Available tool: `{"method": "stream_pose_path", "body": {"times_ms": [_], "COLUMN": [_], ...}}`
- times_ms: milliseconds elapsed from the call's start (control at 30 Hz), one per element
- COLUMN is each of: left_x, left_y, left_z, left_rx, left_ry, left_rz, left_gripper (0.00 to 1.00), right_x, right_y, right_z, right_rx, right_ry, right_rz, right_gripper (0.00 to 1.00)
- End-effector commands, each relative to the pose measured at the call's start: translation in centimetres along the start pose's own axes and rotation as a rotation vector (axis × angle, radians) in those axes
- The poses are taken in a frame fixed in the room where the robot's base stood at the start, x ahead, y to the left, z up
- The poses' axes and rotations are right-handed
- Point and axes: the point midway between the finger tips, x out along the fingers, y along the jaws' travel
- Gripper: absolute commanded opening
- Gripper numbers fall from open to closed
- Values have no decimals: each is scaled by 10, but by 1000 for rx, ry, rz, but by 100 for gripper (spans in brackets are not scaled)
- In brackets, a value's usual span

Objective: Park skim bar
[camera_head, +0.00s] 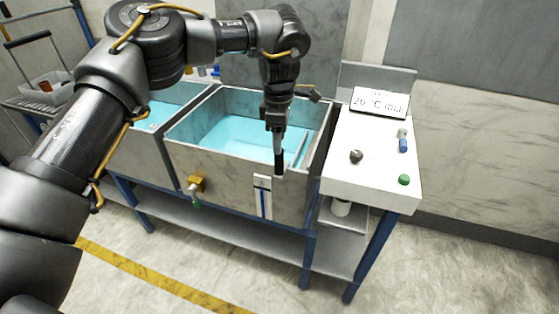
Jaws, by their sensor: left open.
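My left arm comes in from the left and reaches over a grey tank (205,161) of blue liquid. My left gripper (278,168) points down over the tank's front right part, close to the front rim; it is open, though its fingers overlap from this angle. A thin pale bar (301,148) shows inside the tank near the right wall, just right of the gripper; it may be the skim bar. I cannot tell whether the gripper touches it. My right gripper is out of view.
A second blue-filled tank (152,150) adjoins on the left, partly behind my arm.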

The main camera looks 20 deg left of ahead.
Motion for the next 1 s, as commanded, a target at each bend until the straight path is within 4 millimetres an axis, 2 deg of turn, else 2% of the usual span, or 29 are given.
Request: {"method": "stream_pose_path", "body": {"times_ms": [133, 300, 433, 600, 867, 1000], "left_x": [30, 59, 75, 86, 88, 87], "left_y": [-1, -1, -1, 0, 0, 0], "left_z": [-1, 0, 0, 0, 0, 0], "left_rx": [-1, -1, -1, -2, -1, -1], "left_ry": [1, 0, 0, 0, 0, 0], "left_rz": [-5, -5, -3, -1, -1, -1], "left_gripper": [47, 47, 47, 47, 47, 31], "right_x": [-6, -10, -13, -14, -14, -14], "right_y": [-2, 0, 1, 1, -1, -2], "right_z": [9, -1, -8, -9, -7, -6], "right_rx": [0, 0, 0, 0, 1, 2], "right_ry": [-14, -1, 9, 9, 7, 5], "right_rz": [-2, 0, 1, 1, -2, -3], "right_gripper": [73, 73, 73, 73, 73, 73]}}
